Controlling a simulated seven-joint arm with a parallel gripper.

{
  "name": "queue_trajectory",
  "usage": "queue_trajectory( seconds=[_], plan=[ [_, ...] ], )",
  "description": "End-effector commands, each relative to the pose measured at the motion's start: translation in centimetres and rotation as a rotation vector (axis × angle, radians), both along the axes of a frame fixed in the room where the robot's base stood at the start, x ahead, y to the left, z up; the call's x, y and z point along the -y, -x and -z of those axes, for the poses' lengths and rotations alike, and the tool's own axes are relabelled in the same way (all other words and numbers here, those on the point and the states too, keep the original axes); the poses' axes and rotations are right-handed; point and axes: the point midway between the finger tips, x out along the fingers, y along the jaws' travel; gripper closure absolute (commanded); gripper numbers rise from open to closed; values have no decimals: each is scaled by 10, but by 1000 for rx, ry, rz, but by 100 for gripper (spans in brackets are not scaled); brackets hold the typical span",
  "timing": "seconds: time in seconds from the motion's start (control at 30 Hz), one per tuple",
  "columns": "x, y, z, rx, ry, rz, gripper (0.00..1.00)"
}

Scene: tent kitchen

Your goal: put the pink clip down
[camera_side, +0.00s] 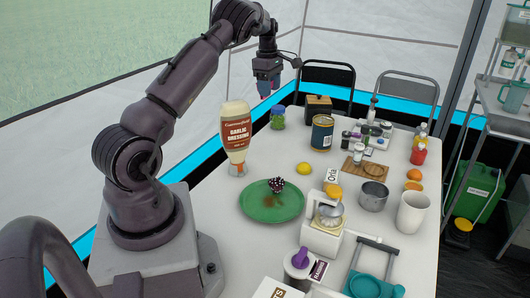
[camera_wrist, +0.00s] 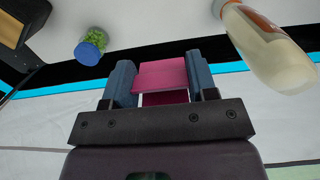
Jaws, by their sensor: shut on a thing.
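My gripper (camera_wrist: 161,85) is shut on the pink clip (camera_wrist: 160,75), which sits between the two blue-grey fingers in the wrist view. In the side view my gripper (camera_side: 268,90) is raised well above the far left part of the table, and a small bit of pink shows between its fingers. The white table (camera_side: 262,165) lies below, and the clip is not touching it. The clip's lower part is partly hidden by the gripper in the wrist view.
A green plate (camera_side: 258,208) holds a dark berry-like thing (camera_side: 277,185). A lemon (camera_side: 304,168) and a can (camera_side: 322,133) stand to the right. Bare table lies between jar, bottle and lemon.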

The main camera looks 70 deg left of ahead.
Motion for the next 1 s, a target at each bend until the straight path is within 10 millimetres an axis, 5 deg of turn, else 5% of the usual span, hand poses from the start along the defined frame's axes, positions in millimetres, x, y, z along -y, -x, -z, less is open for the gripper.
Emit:
queue_trajectory(
  seconds=[0.3, 0.63, 1.0],
  plan=[
    [0, 0, 85, 0, 4, 0, 69],
    [0, 0, 144, 1, 4, 0, 69],
    [0, 0, 182, 1, 4, 1, 69]
  ],
)
